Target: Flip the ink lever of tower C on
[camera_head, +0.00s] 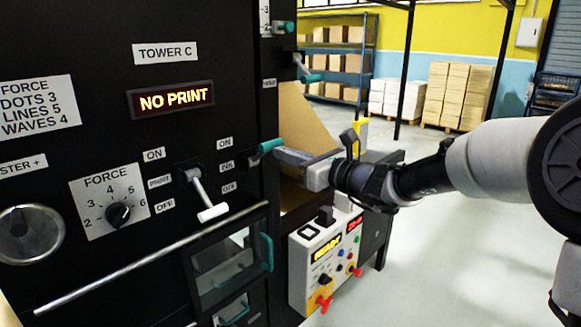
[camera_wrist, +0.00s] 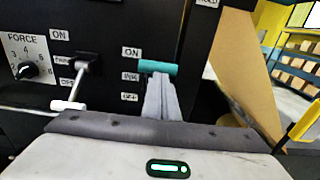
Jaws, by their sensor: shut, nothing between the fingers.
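Tower C's black panel carries a "TOWER C" label (camera_head: 165,53) and a display (camera_head: 171,98) lit "NO PRINT". The ink lever has a teal handle (camera_head: 267,146), which also shows in the wrist view (camera_wrist: 157,68). It sticks out beside the ON, INK and OFF labels, its handle around the height between ON and INK. My gripper (camera_head: 279,153) is shut and empty, its fingertips right at the teal handle. In the wrist view the fingers (camera_wrist: 161,87) end just below the handle; I cannot tell whether they touch it.
A white-handled lever (camera_head: 212,211) left of the ink lever points down toward OFF. A FORCE dial (camera_head: 118,214) is further left. Below are a teal-handled window (camera_head: 222,262) and a white control box (camera_head: 327,262) with red knobs. Brown paper (camera_head: 303,130) hangs right of the panel. Open floor lies right.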

